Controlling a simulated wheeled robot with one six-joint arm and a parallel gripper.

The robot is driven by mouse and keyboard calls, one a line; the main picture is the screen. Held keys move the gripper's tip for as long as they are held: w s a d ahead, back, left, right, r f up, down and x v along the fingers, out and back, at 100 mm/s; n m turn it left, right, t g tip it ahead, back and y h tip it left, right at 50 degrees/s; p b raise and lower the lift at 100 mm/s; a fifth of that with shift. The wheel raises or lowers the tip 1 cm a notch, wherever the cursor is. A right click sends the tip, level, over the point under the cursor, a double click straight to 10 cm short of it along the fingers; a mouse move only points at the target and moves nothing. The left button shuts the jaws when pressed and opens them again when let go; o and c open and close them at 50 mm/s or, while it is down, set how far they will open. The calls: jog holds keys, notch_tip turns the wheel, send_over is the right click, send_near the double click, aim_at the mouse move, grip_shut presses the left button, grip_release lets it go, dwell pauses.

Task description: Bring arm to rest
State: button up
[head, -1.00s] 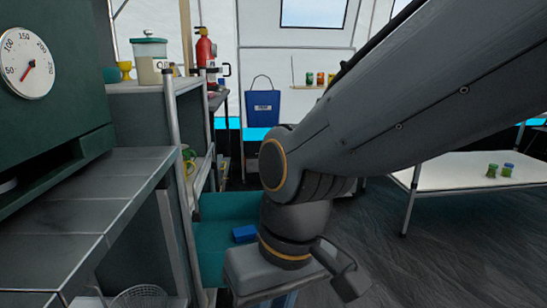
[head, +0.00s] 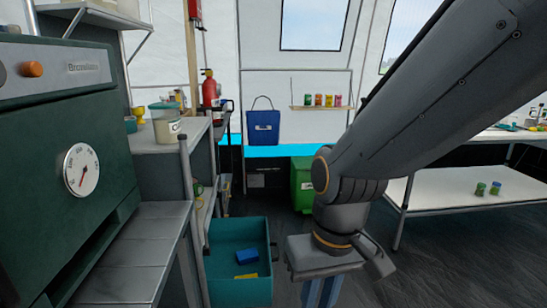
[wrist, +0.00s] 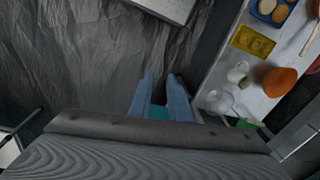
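My arm reaches in from the upper right of the head view and bends down to my gripper (head: 321,294), which hangs over the dark floor, right of a teal crate (head: 225,292). Its two blue fingers show at the bottom edge of the head view, with their tips cut off. In the wrist view, my gripper (wrist: 161,80) is open, its fingers apart with floor and a teal patch visible between them. I see nothing held.
The crate holds a blue block (head: 246,257). A dark green oven (head: 60,170) and grey counter (head: 130,250) stand at left. A green bin (head: 302,185) is behind, and a white table (head: 450,187) is at right. Floor between crate and table is clear.

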jog(key=s+d+r+m+h+p, duration=0.1)
jog(key=s+d+r+m+p, duration=0.1)
jog(key=d+r+p, duration=1)
jog(key=r+m+p, duration=0.1)
jog(key=r+p, duration=0.1)
jog(key=p, duration=0.3)
jog(key=shift+s, duration=0.15)
jog(key=shift+f, duration=0.1)
